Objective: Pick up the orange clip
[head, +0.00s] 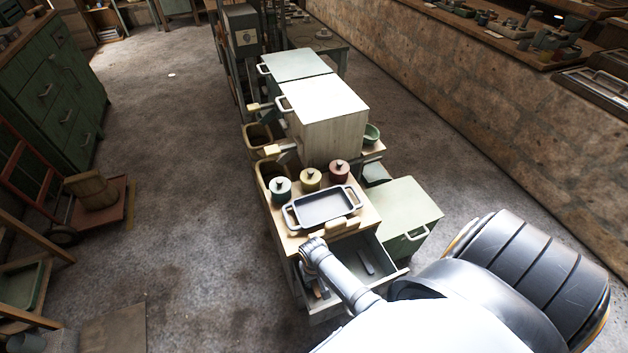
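I cannot make out an orange clip for certain. An open grey drawer (385,262) sticks out below a wooden worktop, with a small dark grey strip (366,262) lying in it. My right arm comes in from the lower right, and its wrist is bent over the drawer's left part. My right gripper (317,287) is small, dark and partly hidden there; its fingers are too unclear to show open or shut. A brownish spot beside it is too small to name. My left gripper is out of view.
A dark tray with handles (325,207) stands on the worktop, in front of green (280,189), yellow (311,179) and red (339,171) lidded pots. A pale green cabinet (395,213) stands close on the right.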

